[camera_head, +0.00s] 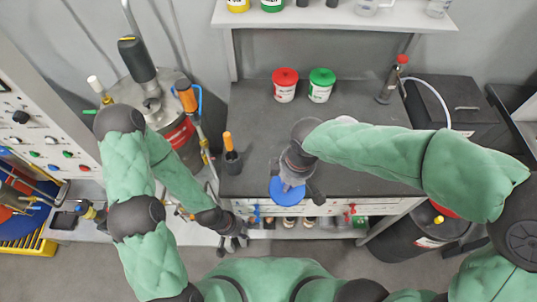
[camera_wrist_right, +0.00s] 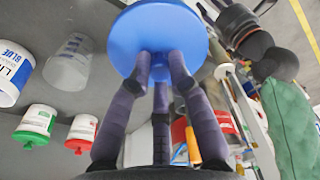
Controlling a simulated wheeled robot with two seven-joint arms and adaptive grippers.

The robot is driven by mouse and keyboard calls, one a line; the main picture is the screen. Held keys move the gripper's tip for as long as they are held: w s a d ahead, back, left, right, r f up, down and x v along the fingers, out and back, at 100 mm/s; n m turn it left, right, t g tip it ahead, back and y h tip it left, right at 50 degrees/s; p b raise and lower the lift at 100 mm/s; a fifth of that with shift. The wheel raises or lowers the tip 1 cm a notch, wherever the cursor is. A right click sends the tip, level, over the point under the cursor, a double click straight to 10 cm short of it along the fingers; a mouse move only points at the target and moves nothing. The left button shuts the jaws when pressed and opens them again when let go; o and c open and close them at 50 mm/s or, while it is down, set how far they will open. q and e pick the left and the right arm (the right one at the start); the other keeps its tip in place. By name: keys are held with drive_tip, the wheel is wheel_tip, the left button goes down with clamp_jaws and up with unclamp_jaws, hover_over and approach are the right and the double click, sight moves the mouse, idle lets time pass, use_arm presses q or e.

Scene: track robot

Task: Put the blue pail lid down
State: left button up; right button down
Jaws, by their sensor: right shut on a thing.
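The round blue lid (camera_head: 287,193) is held by my right gripper (camera_head: 294,172) near the front edge of the grey bench, beneath the gripper in the head view. In the right wrist view, the three dark fingers of this gripper (camera_wrist_right: 160,78) close on the middle of the blue lid (camera_wrist_right: 150,30). A white pail with a "BLUE" label (camera_wrist_right: 12,72) shows at the left of the wrist view, apart from the lid. My left gripper (camera_head: 234,243) is empty, its dark fingers spread, low in front of the bench's left corner.
A red-lidded pail (camera_head: 285,88) and a green-lidded pail (camera_head: 321,88) stand at the back of the bench (camera_head: 250,115). A dark cup with an orange-handled tool (camera_head: 231,158) stands at its left edge. A translucent container (camera_wrist_right: 72,58) shows in the wrist view.

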drive_tip(key=shift+w+a, duration=0.1)
drive_tip(key=shift+w, duration=0.2)
drive_tip(key=w+a+f+b, duration=0.1)
drive_tip(key=w+f, duration=0.2)
drive_tip(key=w, duration=0.1)
drive_tip(key=w+a+f+b, duration=0.1)
drive_tip(key=w+a+f, duration=0.1)
drive_tip(key=w+f, duration=0.1)
drive_tip(key=w+a+f+b, duration=0.1)
drive_tip(key=w+f, duration=0.1)
drive_tip(key=w, duration=0.3)
drive_tip(key=shift+a+f, duration=0.3)
drive_tip(key=shift+f, duration=0.1)
drive_tip(key=shift+w+a+f+b, duration=0.1)
drive_tip(key=shift+w+f+b, duration=0.1)
drive_tip(key=shift+f+b, duration=0.1)
drive_tip(key=shift+w+f+b, duration=0.2)
drive_tip(key=shift+f+b, duration=0.2)
drive_tip(key=shift+f, duration=1.3)
drive_tip(key=shift+a+f, duration=0.1)
drive_tip(key=shift+f, duration=0.1)
drive_tip(key=c, duration=1.2)
unclamp_jaws()
drive_tip(key=shift+o, duration=0.3)
